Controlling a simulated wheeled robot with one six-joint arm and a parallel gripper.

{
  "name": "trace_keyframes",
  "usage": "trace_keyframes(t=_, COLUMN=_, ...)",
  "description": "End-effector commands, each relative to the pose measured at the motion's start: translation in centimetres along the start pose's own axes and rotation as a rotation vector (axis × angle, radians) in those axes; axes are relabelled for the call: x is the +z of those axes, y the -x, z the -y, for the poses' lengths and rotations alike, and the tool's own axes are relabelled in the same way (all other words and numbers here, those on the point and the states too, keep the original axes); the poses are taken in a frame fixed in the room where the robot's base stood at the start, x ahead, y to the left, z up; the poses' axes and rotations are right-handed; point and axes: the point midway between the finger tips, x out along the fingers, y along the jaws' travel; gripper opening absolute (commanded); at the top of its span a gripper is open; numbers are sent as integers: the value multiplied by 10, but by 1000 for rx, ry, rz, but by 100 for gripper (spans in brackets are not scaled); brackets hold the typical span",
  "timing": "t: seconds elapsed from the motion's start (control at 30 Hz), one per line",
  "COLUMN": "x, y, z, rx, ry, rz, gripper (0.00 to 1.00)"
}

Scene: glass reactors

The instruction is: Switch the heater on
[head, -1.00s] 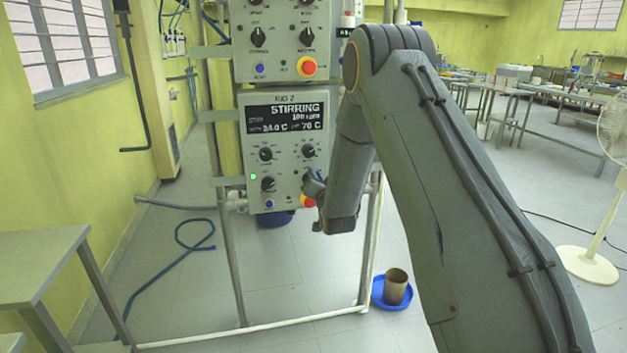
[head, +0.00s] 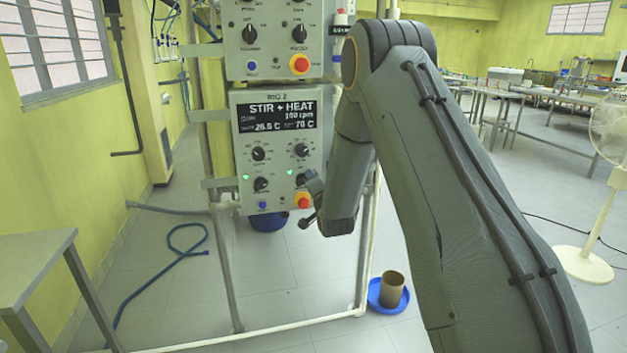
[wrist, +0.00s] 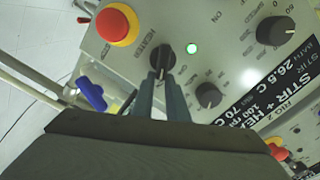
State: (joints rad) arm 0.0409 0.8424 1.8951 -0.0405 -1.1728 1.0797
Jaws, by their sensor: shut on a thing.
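The RIG 2 control box (head: 243,140) is at the centre of the head view. Its display (head: 277,115) reads STIR + HEAT, 100 rpm, bath 26.5 C and set 70 C. In the wrist view the dark heater knob (wrist: 163,56), beside the printed word HEATER, is between the fingertips of my gripper (wrist: 162,80), which is shut on it. A green light (wrist: 192,48) glows next to this knob. In the head view my gripper (head: 311,200) is at the lower right of the panel and partly hides the knob; two green lights show there.
A red and yellow stop button (wrist: 117,25) is close beside the heater knob. A second control box (head: 275,40) is above. A metal frame surrounds the panels. A brown pot (head: 392,287) stands in a blue dish on the floor. A blue hose (head: 165,270) lies at left.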

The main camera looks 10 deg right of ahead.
Motion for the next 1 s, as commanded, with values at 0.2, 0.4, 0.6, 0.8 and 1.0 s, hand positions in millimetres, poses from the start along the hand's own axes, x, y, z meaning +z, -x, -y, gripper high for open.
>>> trace_keyframes(t=0.2, x=14, y=4, z=-5, rx=12, ry=2, rz=28, gripper=0)
trace_keyframes(t=0.4, x=14, y=4, z=-5, rx=12, ry=2, rz=27, gripper=32)
trace_keyframes(t=0.6, x=4, y=3, z=-7, rx=13, ry=2, rz=13, gripper=32)
trace_keyframes(t=0.8, x=1, y=2, z=-6, rx=9, ry=2, rz=7, gripper=32)
trace_keyframes(t=1.0, x=0, y=11, z=-4, rx=7, ry=2, rz=6, gripper=32)
